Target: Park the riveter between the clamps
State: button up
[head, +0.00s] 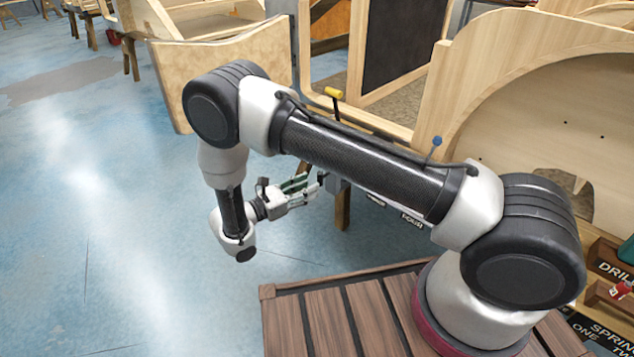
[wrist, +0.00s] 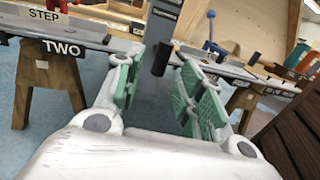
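My gripper (head: 303,187) reaches toward the dark workbench edge, below my raised forearm. In the wrist view its green-padded fingers (wrist: 158,72) stand apart, with nothing clasped between them. A dark cylindrical handle (wrist: 162,58) hangs beyond the fingertip gap, below a grey block (wrist: 165,15); I cannot tell whether this is the riveter. A blue-knobbed lever (wrist: 211,26), probably part of a clamp, stands on the bench to the right. The blue knob (head: 436,142) and a yellow handle (head: 334,93) show above my forearm in the head view. The second clamp is not clearly identifiable.
A bench section labelled STEP TWO (wrist: 65,48) stands on a wooden trestle (wrist: 45,88) at left. An orange-handled tool (wrist: 296,54) lies at the right. Large wooden bodyframes (head: 235,62) rise behind. The blue floor (head: 110,230) is clear at left.

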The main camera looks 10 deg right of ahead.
jog(key=v, duration=0.6)
jog(key=shift+a, duration=0.35)
jog(key=shift+s, duration=0.15)
jog(key=s+d+f+m+g+y, duration=0.1)
jog(key=s+d+f+m+g, duration=0.15)
jog(key=s+d+g, duration=0.2)
jog(key=s+d+r+m+y, duration=0.5)
jog(key=d+r, duration=0.4)
jog(key=r, duration=0.3)
jog(key=s+d+r+m+t+y, duration=0.1)
jog(key=s+d+r+m+y, duration=0.4)
jog(key=r, duration=0.8)
jog(key=s+d+r+m+y, duration=0.5)
jog(key=s+d+r+m, duration=0.3)
jog(key=d+r, duration=0.5)
jog(key=shift+s+d+m, duration=0.4)
jog(key=shift+d+m, duration=0.05)
jog(key=shift+m, duration=0.8)
jog(key=shift+r, duration=0.1)
